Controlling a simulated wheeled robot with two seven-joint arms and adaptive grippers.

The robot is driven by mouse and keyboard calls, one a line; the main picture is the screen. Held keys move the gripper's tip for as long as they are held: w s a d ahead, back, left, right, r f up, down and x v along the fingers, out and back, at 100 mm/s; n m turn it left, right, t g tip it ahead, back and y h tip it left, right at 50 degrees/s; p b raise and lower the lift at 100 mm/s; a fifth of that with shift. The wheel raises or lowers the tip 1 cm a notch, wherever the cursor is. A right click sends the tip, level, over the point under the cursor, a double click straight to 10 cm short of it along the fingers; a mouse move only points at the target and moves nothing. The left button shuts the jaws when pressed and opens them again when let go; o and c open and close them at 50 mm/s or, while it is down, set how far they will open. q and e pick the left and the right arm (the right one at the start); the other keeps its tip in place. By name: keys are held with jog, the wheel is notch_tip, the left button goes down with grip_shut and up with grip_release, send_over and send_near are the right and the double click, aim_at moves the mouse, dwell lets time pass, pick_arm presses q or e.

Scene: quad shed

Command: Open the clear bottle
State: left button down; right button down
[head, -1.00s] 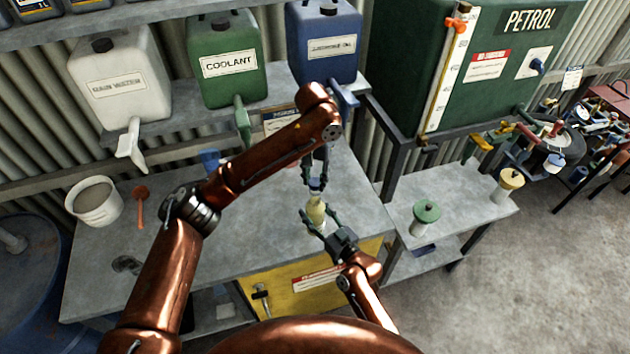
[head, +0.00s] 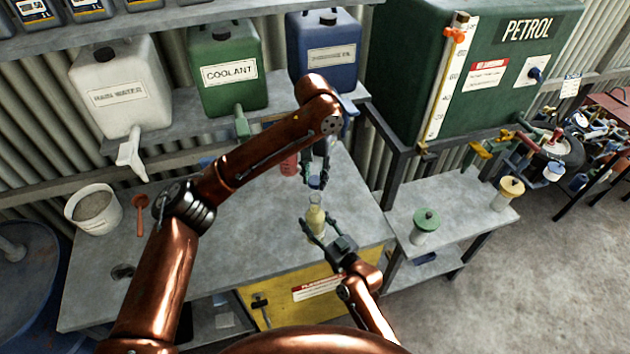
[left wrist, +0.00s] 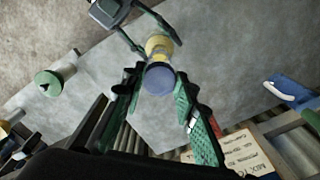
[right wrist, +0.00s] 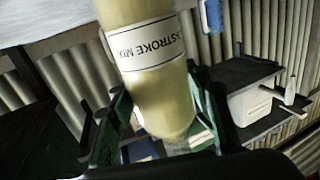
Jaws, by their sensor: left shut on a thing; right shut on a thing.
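The clear bottle (head: 315,215) holds pale yellow liquid and stands upright above the bench. My right gripper (head: 318,232) is shut around its lower part. In the right wrist view the bottle (right wrist: 155,85) fills the middle, with a white label ending in "STROKE MIX". My left gripper (head: 317,180) is above the bottle, shut on its blue cap (head: 315,183). The cap (left wrist: 160,79) shows between the left fingertips in the left wrist view, in line with the bottle. A pale stretch shows between cap and yellow body; I cannot tell whether cap and neck still touch.
The grey bench (head: 250,225) has clear room left of the bottle. A white bucket (head: 93,207) and a red object (head: 289,165) stand on it. A lower stand at right holds a green-topped container (head: 426,222) and a yellow-topped one (head: 508,192). Labelled jugs, including coolant (head: 229,90), stand behind.

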jog(key=c, duration=1.4)
grip_release()
jog(key=shift+f, duration=0.25)
jog(key=o, duration=0.4)
jog(key=shift+r, duration=0.15)
jog(key=shift+o, duration=0.2)
